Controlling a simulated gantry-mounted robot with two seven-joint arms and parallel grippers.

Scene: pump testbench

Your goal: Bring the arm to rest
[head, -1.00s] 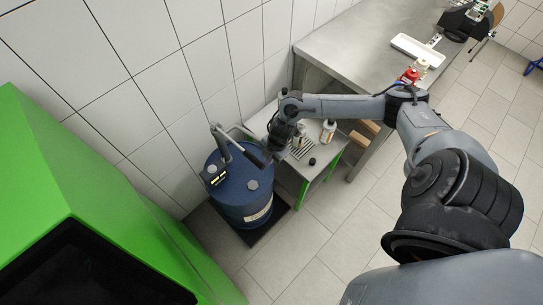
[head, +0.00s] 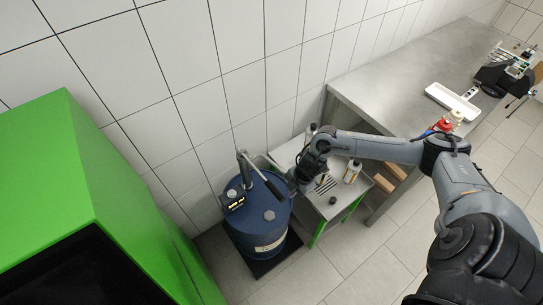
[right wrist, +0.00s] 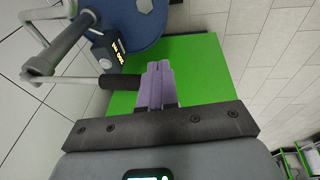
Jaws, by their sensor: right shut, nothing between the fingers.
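My right arm reaches in from the right in the head view. Its gripper (head: 294,181) is at the upper right of the blue drum (head: 262,217), beside the pump's dark handle; contact cannot be told. In the right wrist view the two lilac fingers (right wrist: 158,68) are together with nothing between them. Behind them is a green surface (right wrist: 205,75), with part of the blue drum (right wrist: 145,30) beyond it. My left gripper is in neither view.
A pump with a metal pipe (head: 243,170) stands on the drum. A small table (head: 335,205) with bottles is right of it. A steel bench (head: 395,85) holds a white tray (head: 452,101). A large green cabinet (head: 55,180) fills the left. Floor in front is open.

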